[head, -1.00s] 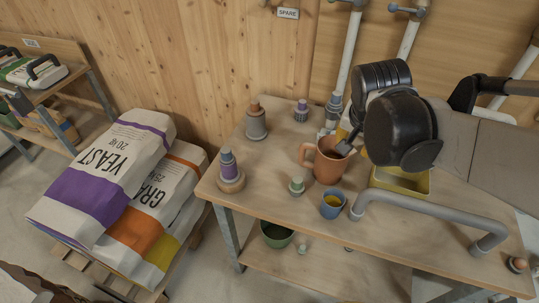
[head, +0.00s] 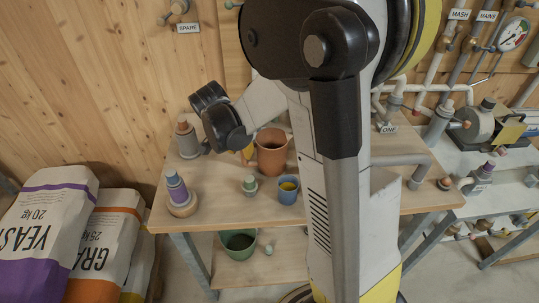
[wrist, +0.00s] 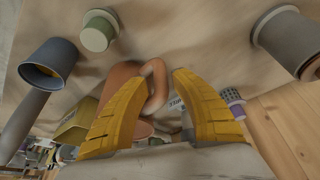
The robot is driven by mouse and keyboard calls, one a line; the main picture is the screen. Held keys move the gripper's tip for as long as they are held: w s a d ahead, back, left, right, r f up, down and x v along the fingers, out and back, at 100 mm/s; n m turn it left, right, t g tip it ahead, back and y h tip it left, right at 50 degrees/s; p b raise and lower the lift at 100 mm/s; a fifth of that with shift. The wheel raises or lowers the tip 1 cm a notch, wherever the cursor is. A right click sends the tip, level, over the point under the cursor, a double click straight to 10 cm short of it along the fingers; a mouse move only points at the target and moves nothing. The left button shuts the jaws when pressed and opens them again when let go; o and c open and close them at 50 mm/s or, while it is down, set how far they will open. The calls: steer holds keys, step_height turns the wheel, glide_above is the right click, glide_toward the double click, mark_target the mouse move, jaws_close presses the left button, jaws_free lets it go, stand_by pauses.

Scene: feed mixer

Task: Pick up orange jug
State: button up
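The orange jug (head: 273,154) stands upright on the wooden table, right of my wrist in the head view. In the wrist view the jug (wrist: 121,78) is partly hidden behind my left yellow finger. Its looped handle (wrist: 158,88) shows between the two fingers. My gripper (wrist: 157,75) is open, with a gap between its fingertips near the handle. I cannot tell whether a finger touches the handle. In the head view my wrist hides most of the gripper.
A blue cup (head: 288,191) and a small green stoppered piece (head: 249,185) stand in front of the jug. A purple-and-blue piece (head: 176,190) stands on the table's left corner, a grey one (head: 188,140) behind it. Sacks (head: 98,232) lie left of the table.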

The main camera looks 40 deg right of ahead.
steer(key=b+x, duration=0.2)
steer(key=x, duration=0.2)
steer(key=shift+w+d+f, duration=0.1)
steer(key=shift+d+f, duration=0.05)
steer(key=shift+f, duration=0.1)
steer(key=shift+r, duration=0.15)
jaws_close()
